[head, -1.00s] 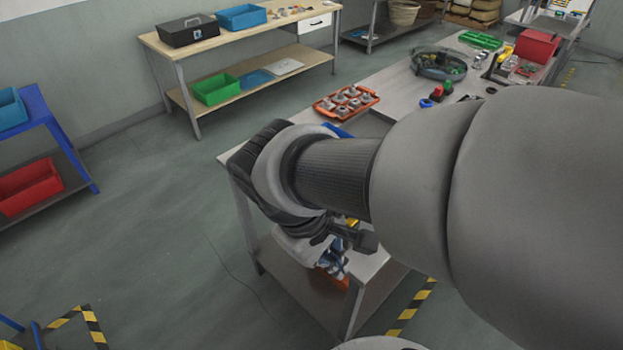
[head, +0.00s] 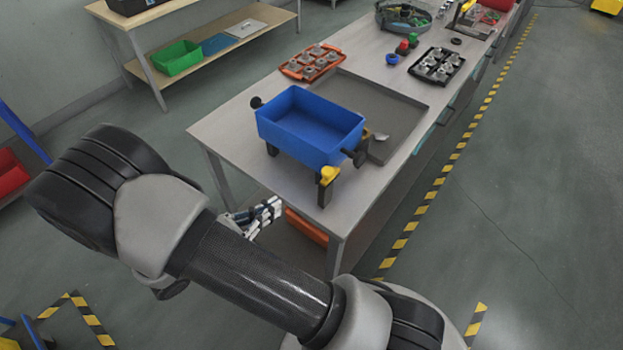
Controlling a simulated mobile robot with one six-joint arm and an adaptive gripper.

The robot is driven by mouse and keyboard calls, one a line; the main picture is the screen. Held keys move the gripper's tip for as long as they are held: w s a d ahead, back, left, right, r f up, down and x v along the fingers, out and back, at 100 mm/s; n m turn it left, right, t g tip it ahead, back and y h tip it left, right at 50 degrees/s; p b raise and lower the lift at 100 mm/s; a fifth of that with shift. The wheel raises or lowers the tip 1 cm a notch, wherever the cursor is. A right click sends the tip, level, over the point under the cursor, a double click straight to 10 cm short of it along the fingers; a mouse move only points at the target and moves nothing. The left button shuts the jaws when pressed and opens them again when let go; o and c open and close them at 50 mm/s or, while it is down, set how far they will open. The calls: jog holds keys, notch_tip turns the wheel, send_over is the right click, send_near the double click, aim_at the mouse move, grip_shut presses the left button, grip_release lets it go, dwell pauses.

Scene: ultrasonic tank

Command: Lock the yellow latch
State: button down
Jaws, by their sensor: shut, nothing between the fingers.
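The yellow latch (head: 329,175) sits on top of a dark post at the near right corner of the blue tank (head: 309,142). I cannot tell its exact position on the post. The tank is an open, empty-looking blue box on dark supports, with a black knob on its left and another at its right front. My gripper (head: 272,210) is shut and empty, to the left of the latch and apart from it, near the table's front-left edge. It is partly hidden behind my arm.
A grey tray (head: 405,112) lies beside the tank on the table (head: 224,126). An orange tray of metal parts (head: 312,62) and a black tray of parts (head: 437,66) stand behind. An orange bin (head: 306,226) is below the tabletop. The front-left tabletop is clear.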

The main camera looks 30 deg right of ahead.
aim_at(325, 176)
jog(key=b+x, duration=0.2)
jog(key=x, duration=1.2)
jog(key=shift+w+d, duration=0.1)
jog(key=shift+d, duration=0.5)
jog(key=shift+a+r, duration=0.1)
jog(key=shift+a, duration=0.45)
jog(key=p+v, duration=0.1)
jog(key=v, duration=1.2)
jog(key=shift+p, duration=0.4)
jog(key=shift+a, duration=0.15)
